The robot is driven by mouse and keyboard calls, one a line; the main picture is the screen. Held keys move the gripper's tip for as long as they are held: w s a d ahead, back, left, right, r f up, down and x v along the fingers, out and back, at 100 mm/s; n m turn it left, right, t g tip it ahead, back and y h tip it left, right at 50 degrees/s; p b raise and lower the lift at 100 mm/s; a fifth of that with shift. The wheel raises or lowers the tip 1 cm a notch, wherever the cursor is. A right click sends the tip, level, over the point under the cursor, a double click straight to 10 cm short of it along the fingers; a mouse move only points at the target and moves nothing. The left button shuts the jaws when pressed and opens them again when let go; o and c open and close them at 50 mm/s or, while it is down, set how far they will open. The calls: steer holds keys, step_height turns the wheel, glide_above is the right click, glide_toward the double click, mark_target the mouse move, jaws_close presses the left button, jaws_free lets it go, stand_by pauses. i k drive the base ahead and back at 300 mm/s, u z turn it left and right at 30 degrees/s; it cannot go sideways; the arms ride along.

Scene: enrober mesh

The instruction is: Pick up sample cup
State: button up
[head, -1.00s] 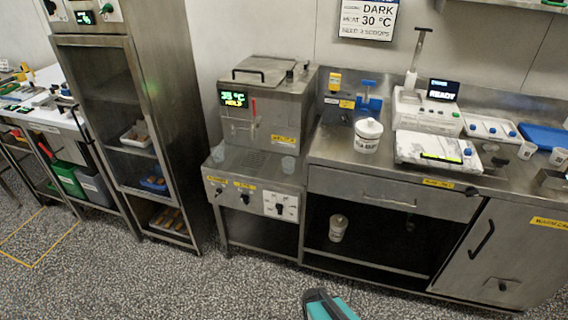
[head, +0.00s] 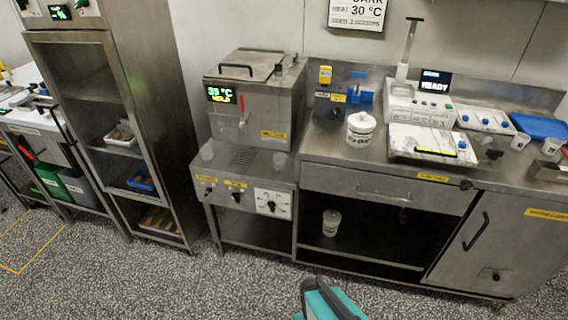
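Two small white cups, a nearer one (head: 520,141) and another (head: 551,145), stand on the right part of the counter. I cannot tell which of these is the sample cup. A teal and dark part of my own body shows at the bottom edge, well short of the cups. My gripper's fingers are not visible.
A white lidded tub (head: 360,130) and a white scale (head: 420,141) are on the steel counter (head: 375,175). Another tub (head: 330,222) sits on the shelf below. A tall rack (head: 118,140) stands at left. The speckled floor (head: 190,290) in front is clear.

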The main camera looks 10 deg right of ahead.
mark_target(279, 159)
steer(key=u, duration=0.45)
steer(key=k, duration=1.35)
steer(key=u, duration=0.9)
steer(key=i, duration=1.25)
steer(key=u, duration=0.25)
